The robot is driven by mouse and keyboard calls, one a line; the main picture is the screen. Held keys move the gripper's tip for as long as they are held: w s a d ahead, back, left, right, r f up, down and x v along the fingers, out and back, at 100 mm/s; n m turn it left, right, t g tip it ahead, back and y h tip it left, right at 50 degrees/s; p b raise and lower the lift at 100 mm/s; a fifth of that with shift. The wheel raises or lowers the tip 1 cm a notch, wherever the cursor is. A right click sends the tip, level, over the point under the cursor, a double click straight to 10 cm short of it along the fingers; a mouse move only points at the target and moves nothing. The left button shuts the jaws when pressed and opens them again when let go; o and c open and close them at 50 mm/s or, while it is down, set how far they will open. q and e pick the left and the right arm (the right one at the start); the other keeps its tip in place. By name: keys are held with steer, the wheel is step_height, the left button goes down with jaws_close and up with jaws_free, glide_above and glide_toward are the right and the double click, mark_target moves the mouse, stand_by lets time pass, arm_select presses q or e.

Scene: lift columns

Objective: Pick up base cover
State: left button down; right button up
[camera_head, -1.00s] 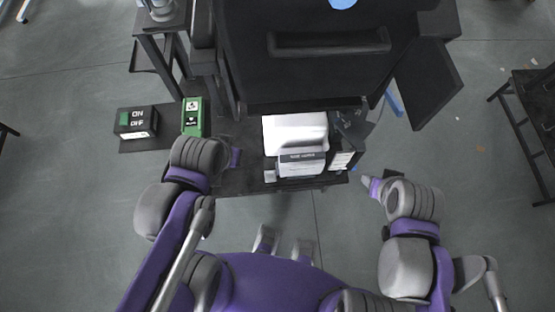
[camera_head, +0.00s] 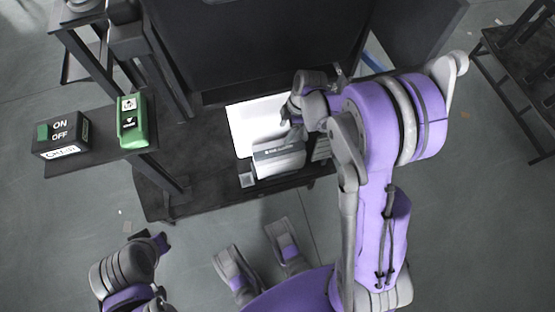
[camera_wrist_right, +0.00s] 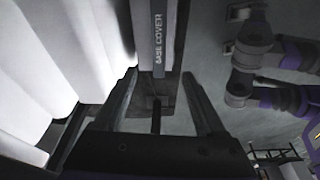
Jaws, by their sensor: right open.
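A white base cover (camera_head: 252,128) sits on the dark shelf, behind a holder with a dark label strip (camera_head: 280,150). In the right wrist view the strip (camera_wrist_right: 158,42) reads "BASE COVER", and white ridged pieces (camera_wrist_right: 62,62) fill the left side. My right gripper (camera_head: 291,118) is over the right part of the white piece, and its arm hides some of the shelf. In the right wrist view its fingers (camera_wrist_right: 162,88) are spread, with the label between and beyond them and nothing gripped. My left gripper (camera_head: 158,240) is low at the left, away from the shelf; its jaws are unclear.
An ON/OFF box (camera_head: 62,135) and a green device (camera_head: 131,122) stand on a side ledge at the left. A large dark panel (camera_head: 265,50) rises behind the shelf. A dark rack (camera_head: 520,85) stands at the right.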

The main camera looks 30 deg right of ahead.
steer(key=n+b, duration=0.1)
steer(key=b, duration=0.1)
glide_above(280, 149)
steer(key=d, duration=0.1)
step_height(280, 149, down, 8)
steer(key=shift+s+d+r, duration=0.1)
steer(key=shift+r, duration=0.05)
steer(key=x, duration=0.2)
steer(key=b+x, duration=0.1)
steer(key=x, duration=0.3)
steer(key=shift+s+d+b, duration=0.15)
steer(key=shift+s+b, duration=0.05)
steer(key=shift+b, duration=0.15)
arm_select(q)
steer(key=f, duration=0.5)
steer(key=shift+w+f, duration=0.1)
steer(key=shift+w, duration=0.15)
arm_select(e)
jaws_close()
